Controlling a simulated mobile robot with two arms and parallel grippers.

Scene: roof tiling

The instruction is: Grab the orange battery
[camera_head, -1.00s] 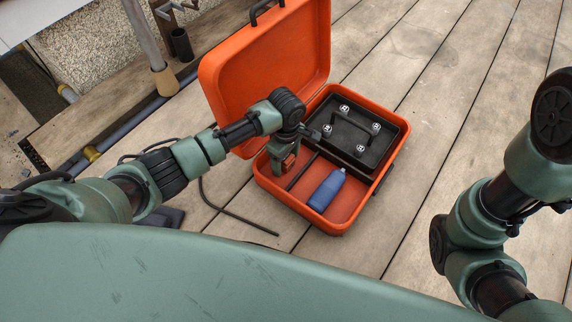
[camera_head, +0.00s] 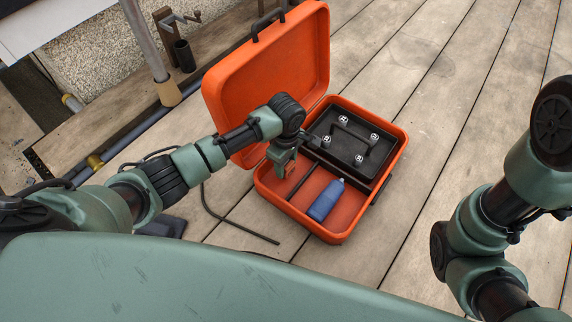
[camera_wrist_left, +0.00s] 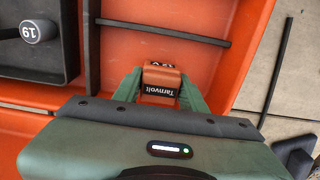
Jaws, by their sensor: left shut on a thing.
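The orange battery (camera_wrist_left: 161,80) is a small block with "Tanvolt" lettering on a dark band. It sits between the green fingers of my left gripper (camera_wrist_left: 160,92), which is shut on it. In the head view, my left gripper (camera_head: 284,162) is over the left compartment of the open orange case (camera_head: 325,230), and part of the battery (camera_head: 290,169) shows below it. I cannot tell whether the battery touches the case floor. My right arm stands at the right edge, but its gripper is out of view.
A blue bottle (camera_head: 325,200) lies in the case beside a dark divider bar (camera_head: 303,181). A black box with numbered knobs (camera_head: 349,145) fills the far compartment. The raised lid (camera_head: 265,80) stands behind my left arm. A black rod (camera_head: 240,229) lies on the planks.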

